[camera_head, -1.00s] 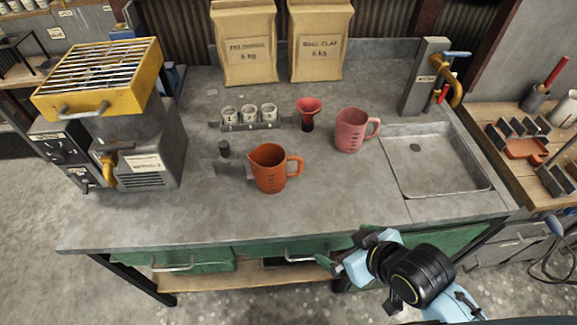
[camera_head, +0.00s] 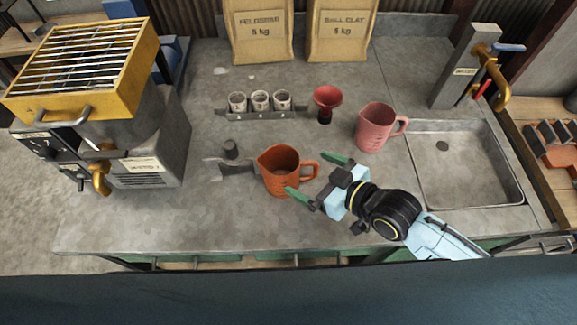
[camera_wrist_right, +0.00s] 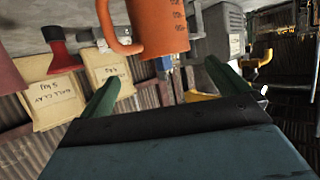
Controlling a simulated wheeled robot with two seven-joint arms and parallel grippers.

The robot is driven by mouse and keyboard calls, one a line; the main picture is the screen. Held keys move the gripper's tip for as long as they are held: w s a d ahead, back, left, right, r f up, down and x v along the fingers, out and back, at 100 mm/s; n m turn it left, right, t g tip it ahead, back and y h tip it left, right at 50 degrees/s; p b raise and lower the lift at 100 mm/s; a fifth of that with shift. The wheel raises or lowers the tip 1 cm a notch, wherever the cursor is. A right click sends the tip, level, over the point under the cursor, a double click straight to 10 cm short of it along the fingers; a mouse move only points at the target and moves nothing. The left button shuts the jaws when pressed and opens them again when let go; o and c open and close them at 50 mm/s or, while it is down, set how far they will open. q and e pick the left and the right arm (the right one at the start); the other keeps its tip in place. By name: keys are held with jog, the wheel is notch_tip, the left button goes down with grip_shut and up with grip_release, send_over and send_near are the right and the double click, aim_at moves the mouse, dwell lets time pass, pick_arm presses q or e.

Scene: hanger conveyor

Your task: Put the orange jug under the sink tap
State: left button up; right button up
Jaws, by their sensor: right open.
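The orange jug (camera_head: 281,172) stands upright on the grey worktop, its handle pointing right. My right gripper (camera_head: 312,176) is open, its green fingertips on either side of the jug's handle in the head view; I cannot tell whether they touch it. In the right wrist view the orange jug (camera_wrist_right: 160,25) appears upside down ahead of the open green fingers, with nothing held between them. The sink (camera_head: 465,165) is at the right of the worktop. The brass tap (camera_head: 497,75) is mounted on a grey post at its back. My left gripper is not in view.
A pink jug (camera_head: 376,128) stands between the orange jug and the sink. A red funnel (camera_head: 326,100) and a rack of small cups (camera_head: 262,112) are behind. A yellow-topped machine (camera_head: 90,75) fills the left.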

aim_at(269, 155)
jog(key=x, duration=0.9)
jog(key=shift+s+a+f, duration=0.1)
jog(key=shift+a, duration=0.25)
jog(key=shift+a+f, duration=0.1)
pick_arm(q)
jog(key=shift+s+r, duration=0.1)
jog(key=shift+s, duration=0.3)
pick_arm(e)
jog(key=shift+c, duration=0.3)
jog(key=c, duration=1.2)
jog(key=shift+c, duration=0.9)
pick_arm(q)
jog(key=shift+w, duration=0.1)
